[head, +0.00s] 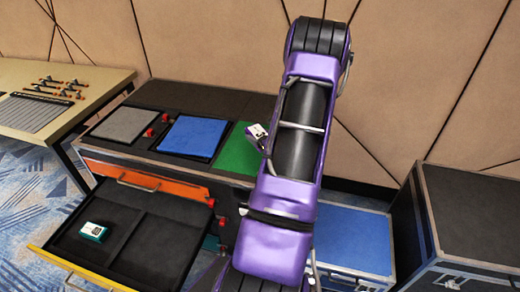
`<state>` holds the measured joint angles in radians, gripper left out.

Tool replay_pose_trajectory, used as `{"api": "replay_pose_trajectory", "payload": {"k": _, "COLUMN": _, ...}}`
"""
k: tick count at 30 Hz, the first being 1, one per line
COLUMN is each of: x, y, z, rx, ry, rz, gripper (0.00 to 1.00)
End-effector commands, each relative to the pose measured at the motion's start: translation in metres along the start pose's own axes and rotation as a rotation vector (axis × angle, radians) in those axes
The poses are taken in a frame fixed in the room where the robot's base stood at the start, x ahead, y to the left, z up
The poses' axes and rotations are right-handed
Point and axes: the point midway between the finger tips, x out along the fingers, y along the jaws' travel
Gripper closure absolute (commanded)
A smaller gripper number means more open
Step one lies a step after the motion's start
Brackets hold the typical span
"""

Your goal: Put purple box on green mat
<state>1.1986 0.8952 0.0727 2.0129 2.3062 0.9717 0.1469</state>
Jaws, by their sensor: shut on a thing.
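The purple box (256,133), small with a white labelled face, shows at the left edge of my purple arm, tilted, over the far right part of the green mat as seen in the picture. My gripper (264,142) is shut on it and mostly hidden behind my arm. The green mat (236,156) lies on the black bench top, right of the blue mat. My arm covers its right side. I cannot tell the gap between box and mat.
A grey mat (123,125) and a blue mat (194,137) lie left on the bench. An open drawer (130,225) below holds a teal box (95,232). Dark cases (470,210) stand right. A table with tools (50,95) is far left.

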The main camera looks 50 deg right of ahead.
Motion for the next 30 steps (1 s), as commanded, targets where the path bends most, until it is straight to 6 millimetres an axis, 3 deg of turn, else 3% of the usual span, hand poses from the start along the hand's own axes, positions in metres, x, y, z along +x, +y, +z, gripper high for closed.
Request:
{"api": "replay_pose_trajectory", "payload": {"k": 13, "x": 0.023, "y": 0.001, "z": -0.054, "rx": 0.001, "ry": -0.002, "rz": 0.002, "gripper": 0.94}}
{"api": "replay_pose_trajectory", "payload": {"k": 27, "x": 0.027, "y": 0.001, "z": -0.064, "rx": -0.002, "ry": -0.003, "rz": 0.002, "gripper": 0.94}}
{"api": "replay_pose_trajectory", "payload": {"k": 28, "x": 0.027, "y": 0.001, "z": -0.064, "rx": -0.002, "ry": -0.002, "rz": 0.002, "gripper": 0.26}}
{"api": "replay_pose_trajectory", "payload": {"k": 30, "x": 0.027, "y": 0.001, "z": -0.062, "rx": -0.001, "ry": -0.002, "rz": 0.002, "gripper": 0.13}}
